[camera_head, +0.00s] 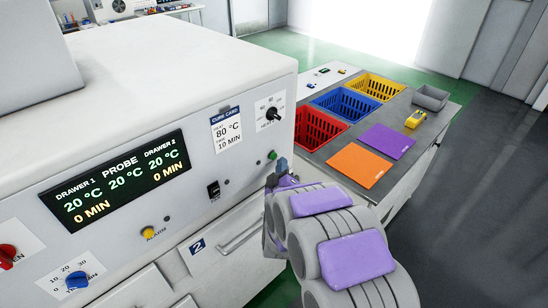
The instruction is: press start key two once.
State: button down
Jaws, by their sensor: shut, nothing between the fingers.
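A white cabinet panel holds a small green button (272,155), which looks like the start key on the drawer 2 side; I cannot read a label on it. My gripper (281,166) is shut and empty. Its tip is just right of and slightly below the green button in the picture. I cannot tell whether it touches the button or the panel. The display (120,183) reads 20 °C and 0 MIN for drawer 1, probe 20 °C, and 20 °C and 0 MIN for drawer 2.
A dial (272,114), a black rocker switch (214,190), a yellow button (149,233), a blue knob (76,280) and a red knob (8,255) are on the panel. Red (318,130), blue (345,104) and yellow (374,87) baskets stand on a bench behind my gripper.

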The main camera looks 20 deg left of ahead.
jog(key=shift+a+r, duration=0.1)
jog(key=shift+w+a+p, duration=0.1)
jog(key=shift+a+p, duration=0.15)
jog(key=shift+p, duration=0.1)
jog(key=shift+w+a, duration=0.2)
jog(key=shift+a, duration=0.2)
dwell(0.9)
jog(key=shift+d, duration=0.1)
dwell(0.3)
jog(key=shift+s+d+r, duration=0.1)
jog(key=shift+s+d, duration=0.25)
jog(key=shift+d, duration=0.35)
jog(key=shift+s+d, duration=0.3)
jog(key=shift+d, duration=0.5)
jog(key=shift+s+d, duration=0.35)
jog(key=shift+d, duration=0.4)
jog(key=shift+s+d, duration=0.3)
jog(key=shift+d, duration=0.5)
